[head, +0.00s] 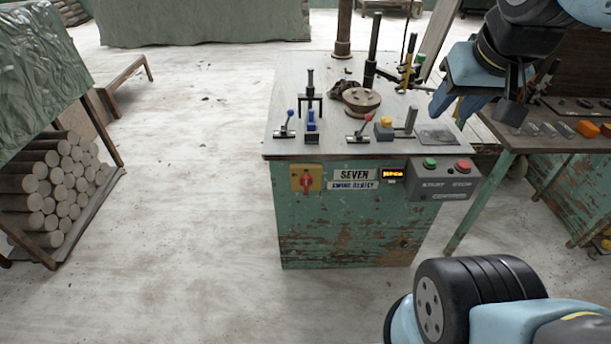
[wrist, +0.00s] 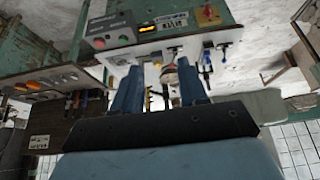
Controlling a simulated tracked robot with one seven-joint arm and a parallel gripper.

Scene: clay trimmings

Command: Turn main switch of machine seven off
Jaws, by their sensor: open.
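Machine seven is a worn green cabinet (head: 340,225) with a grey top and a plate reading SEVEN (head: 354,174). Its main switch (head: 306,181) is a red rotary handle on a yellow plate at the front's upper left. The handle looks about upright. In the wrist view, which is upside down, the switch (wrist: 208,13) shows at the top right. My gripper (head: 453,113) is above the right part of the machine top, well right of the switch. In the wrist view its two fingers (wrist: 160,82) are apart with nothing held between them.
A grey box (head: 445,180) with green START and red STOP buttons juts from the front right. Several levers, a round plate (head: 361,101) and posts stand on top. A bench (head: 560,133) is at right, a rack of logs (head: 50,185) at left. The floor before the switch is clear.

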